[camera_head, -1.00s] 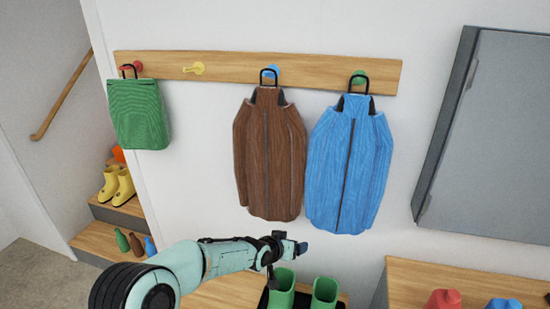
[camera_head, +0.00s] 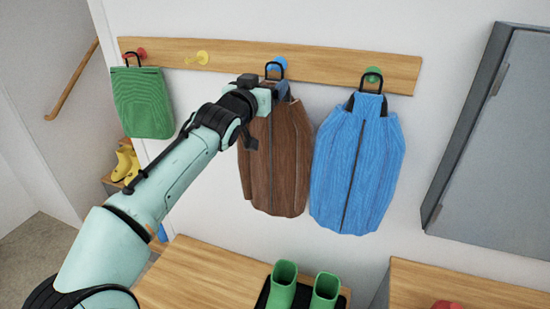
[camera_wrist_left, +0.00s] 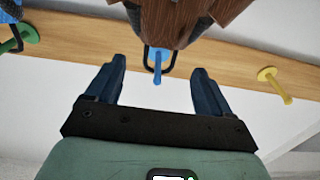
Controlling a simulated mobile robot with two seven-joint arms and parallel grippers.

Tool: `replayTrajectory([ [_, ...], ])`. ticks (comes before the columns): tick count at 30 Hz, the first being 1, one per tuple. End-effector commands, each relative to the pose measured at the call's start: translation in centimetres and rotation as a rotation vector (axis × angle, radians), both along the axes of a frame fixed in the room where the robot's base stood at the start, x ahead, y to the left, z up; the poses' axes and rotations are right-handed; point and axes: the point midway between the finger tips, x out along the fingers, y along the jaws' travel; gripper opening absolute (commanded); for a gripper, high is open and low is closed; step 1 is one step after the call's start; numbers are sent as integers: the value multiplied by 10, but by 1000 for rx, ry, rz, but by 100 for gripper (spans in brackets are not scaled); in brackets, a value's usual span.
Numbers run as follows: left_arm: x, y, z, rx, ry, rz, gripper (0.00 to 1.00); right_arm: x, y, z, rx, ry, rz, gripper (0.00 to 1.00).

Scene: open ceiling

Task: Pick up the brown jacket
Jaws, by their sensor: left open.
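The brown jacket (camera_head: 276,165) hangs by a black loop from the blue peg (camera_head: 277,64) on the wooden rail. My left gripper (camera_head: 277,88) is raised in front of the jacket's top and hides part of its collar and left shoulder. In the left wrist view, the gripper (camera_wrist_left: 157,90) is open. The jacket's black loop and the blue peg (camera_wrist_left: 157,62) show between and just beyond its two blue fingers, with the jacket (camera_wrist_left: 170,18) at the top of the picture. The fingers do not hold the loop. My right gripper is not in view.
A blue jacket (camera_head: 355,165) hangs close on the right from a green peg (camera_head: 373,75). A green bag (camera_head: 143,102) hangs at the left, and a yellow peg (camera_head: 199,58) is empty. Green boots (camera_head: 284,283) stand below, and a grey cabinet (camera_head: 495,135) is at the right.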

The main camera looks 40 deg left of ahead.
Motion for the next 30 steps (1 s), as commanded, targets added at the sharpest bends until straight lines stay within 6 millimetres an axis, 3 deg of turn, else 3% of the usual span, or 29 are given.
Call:
replayTrajectory([
  [7, 19, 7, 3, -1, -1, 0, 82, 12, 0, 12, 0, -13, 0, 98],
  [11, 39, 14, 10, -3, -4, 0, 82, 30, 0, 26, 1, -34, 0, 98],
  [15, 55, 18, 7, -2, -2, -1, 82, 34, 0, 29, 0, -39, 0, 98],
  [24, 58, 19, 4, 0, 1, 0, 82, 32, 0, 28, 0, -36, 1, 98],
  [30, 58, 19, 5, -1, 1, 0, 17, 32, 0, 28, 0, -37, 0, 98],
])
